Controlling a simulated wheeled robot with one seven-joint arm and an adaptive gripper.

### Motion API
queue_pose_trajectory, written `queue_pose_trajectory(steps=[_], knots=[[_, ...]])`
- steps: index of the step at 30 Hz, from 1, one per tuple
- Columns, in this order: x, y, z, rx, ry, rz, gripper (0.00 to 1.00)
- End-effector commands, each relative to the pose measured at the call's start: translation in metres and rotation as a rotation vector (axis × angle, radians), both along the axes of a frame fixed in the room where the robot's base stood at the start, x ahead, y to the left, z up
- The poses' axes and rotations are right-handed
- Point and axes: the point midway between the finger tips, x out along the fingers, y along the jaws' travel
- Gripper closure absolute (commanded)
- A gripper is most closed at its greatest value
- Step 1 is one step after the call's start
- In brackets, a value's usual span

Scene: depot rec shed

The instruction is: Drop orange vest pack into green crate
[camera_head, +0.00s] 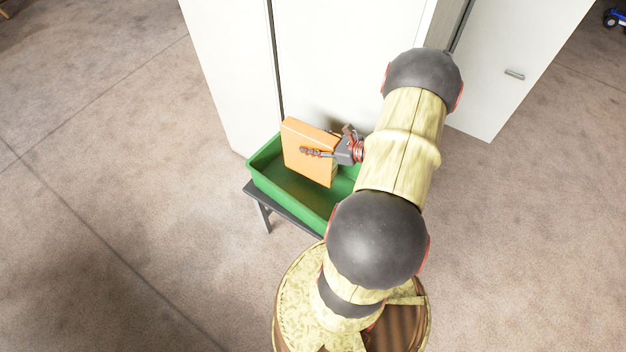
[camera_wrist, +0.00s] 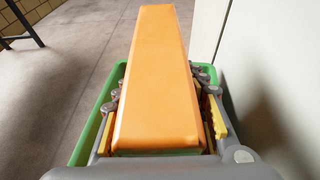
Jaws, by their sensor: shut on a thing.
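The orange vest pack (camera_head: 308,150) is a flat orange box, held upright on its edge over the green crate (camera_head: 290,197). My gripper (camera_head: 318,153) is shut on the pack, with fingers on both of its broad sides. In the wrist view the pack (camera_wrist: 155,80) fills the middle, between the fingers of my gripper (camera_wrist: 160,100). The green crate's rim (camera_wrist: 92,135) shows below and around it there. In the head view the pack's lower edge overlaps the crate's interior; I cannot tell whether it touches the crate floor. My arm hides the crate's right part.
The crate stands on a small dark table (camera_head: 262,200). A tall white cabinet (camera_head: 235,75) stands right behind it. A white door panel (camera_head: 515,75) is at the right. The floor (camera_head: 100,200) at the left is clear. A small blue toy vehicle (camera_head: 613,18) sits far right.

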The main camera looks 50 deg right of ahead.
Motion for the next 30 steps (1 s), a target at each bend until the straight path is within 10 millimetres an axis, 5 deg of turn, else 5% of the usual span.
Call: queue_pose_trajectory(steps=[8,9,19,30], knots=[[0.0003,-0.0008,-0.0007,-0.001,-0.001,-0.001,1.0],[0.0003,-0.0008,-0.0007,-0.002,-0.001,0.0,0.56],[0.0003,-0.0007,-0.0008,-0.001,-0.001,-0.001,0.37],[-0.0029,-0.0014,0.0001,-0.002,0.0,-0.001,0.37]])
